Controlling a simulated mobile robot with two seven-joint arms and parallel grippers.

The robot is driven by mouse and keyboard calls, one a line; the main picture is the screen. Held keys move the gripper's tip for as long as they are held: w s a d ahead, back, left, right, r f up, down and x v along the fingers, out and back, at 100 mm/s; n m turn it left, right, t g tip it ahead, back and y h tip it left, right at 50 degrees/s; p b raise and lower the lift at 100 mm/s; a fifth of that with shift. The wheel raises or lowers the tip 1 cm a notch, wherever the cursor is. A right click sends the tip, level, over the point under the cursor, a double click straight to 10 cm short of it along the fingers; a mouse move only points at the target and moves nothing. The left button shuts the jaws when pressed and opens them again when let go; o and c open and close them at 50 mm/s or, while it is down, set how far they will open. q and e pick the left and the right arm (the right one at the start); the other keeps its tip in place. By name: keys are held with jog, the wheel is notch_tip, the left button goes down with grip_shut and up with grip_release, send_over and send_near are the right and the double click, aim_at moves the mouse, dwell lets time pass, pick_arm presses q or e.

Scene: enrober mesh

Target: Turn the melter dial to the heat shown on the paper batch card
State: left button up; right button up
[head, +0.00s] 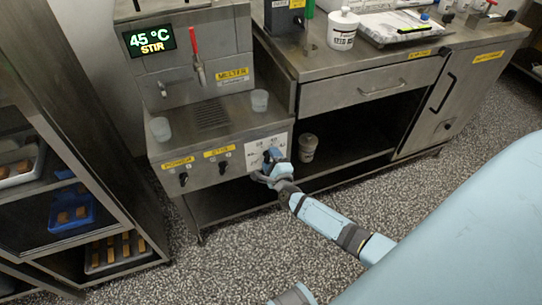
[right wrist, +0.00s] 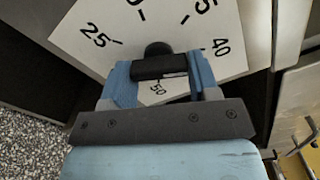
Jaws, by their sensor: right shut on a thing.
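The melter (head: 205,110) is a steel cabinet with a lit display (head: 149,40) reading "45 °C STIR". The dial's white plate (head: 281,141) is at the right of its front panel. In the right wrist view the plate (right wrist: 225,32) shows 25, 40 and 50, with other numbers cut off. My right gripper (head: 271,163) is shut on the dark dial knob (right wrist: 157,50), its fingers on either side. The knob's pointer is hard to make out. A paper sheet lies on a board (head: 396,26) on the counter; its writing is too small to read. My left gripper is out of view.
Power and stir switches (head: 184,178) sit left of the dial. Small cups (head: 160,129) and a red-handled tap (head: 194,43) are above. A counter with a drawer (head: 368,86) stands right, a tray rack (head: 60,180) left. Speckled floor is open in front.

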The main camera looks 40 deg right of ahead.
jog(key=n+p, duration=0.2)
jog(key=n, duration=0.2)
jog(key=n+p, duration=0.2)
jog(key=n, duration=0.2)
jog(key=n+p, duration=0.2)
jog(key=n, duration=0.2)
jog(key=shift+a+r+n, duration=0.15)
jog(key=shift+r+n, duration=0.2)
jog(key=shift+n, duration=0.05)
jog(key=n+p, duration=0.1)
jog(key=n, duration=0.1)
jog(key=shift+n, duration=0.3)
jog(key=shift+a+n, duration=0.1)
jog(key=shift+n, duration=1)
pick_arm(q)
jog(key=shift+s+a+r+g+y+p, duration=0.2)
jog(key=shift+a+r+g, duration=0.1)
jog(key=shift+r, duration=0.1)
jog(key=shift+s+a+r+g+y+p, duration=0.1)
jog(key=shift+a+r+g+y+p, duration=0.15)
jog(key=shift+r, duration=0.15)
pick_arm(e)
jog(key=shift+n, duration=0.9)
jog(key=o, duration=0.9)
